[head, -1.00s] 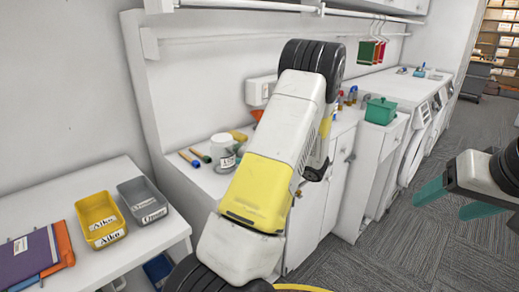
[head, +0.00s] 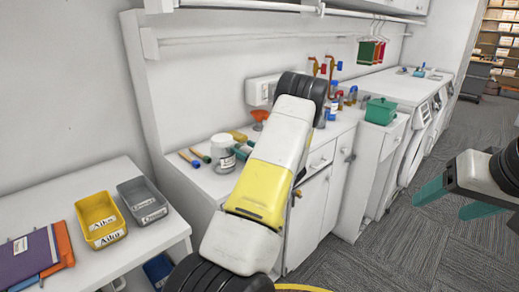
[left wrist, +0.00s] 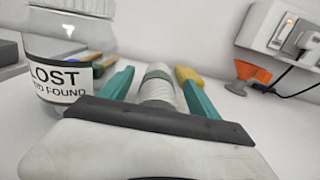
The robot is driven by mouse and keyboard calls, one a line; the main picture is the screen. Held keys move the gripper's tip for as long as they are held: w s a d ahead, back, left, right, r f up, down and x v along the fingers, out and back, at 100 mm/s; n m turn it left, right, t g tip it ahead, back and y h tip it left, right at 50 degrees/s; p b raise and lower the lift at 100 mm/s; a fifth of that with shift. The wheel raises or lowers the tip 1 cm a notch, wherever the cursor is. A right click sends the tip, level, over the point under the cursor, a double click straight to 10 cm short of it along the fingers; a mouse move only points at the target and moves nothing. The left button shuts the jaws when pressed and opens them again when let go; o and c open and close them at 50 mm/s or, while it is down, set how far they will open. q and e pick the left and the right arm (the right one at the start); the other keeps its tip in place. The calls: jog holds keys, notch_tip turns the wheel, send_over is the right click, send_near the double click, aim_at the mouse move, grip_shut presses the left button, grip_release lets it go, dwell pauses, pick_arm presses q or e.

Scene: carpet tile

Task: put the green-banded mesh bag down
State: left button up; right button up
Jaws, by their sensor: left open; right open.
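A white, roll-shaped thing with a green band, which looks like the green-banded mesh bag (left wrist: 158,88), lies on the white counter in the left wrist view. It sits between the two teal fingers of my left gripper (left wrist: 157,80). The fingers are open, one on each side; I cannot tell whether either touches it. In the head view, the teal fingers of my left gripper (head: 242,151) show beside the jar, and my own forearm hides the rest of the hand. I cannot make out the bag there. My right gripper (head: 438,204) is open and empty over the carpet at the right.
A glass jar labelled "LOST" (left wrist: 65,60) stands close left of my left gripper; it also shows in the head view (head: 222,152). An orange funnel-like thing (left wrist: 250,72) is at the right. Yellow (head: 101,218) and grey (head: 143,198) bins stand on the left table.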

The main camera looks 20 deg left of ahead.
pick_arm(q)
jog(key=shift+x, duration=1.4)
jog(key=c, duration=1.4)
jog(key=shift+r, duration=0.1)
jog(key=shift+c, duration=0.2)
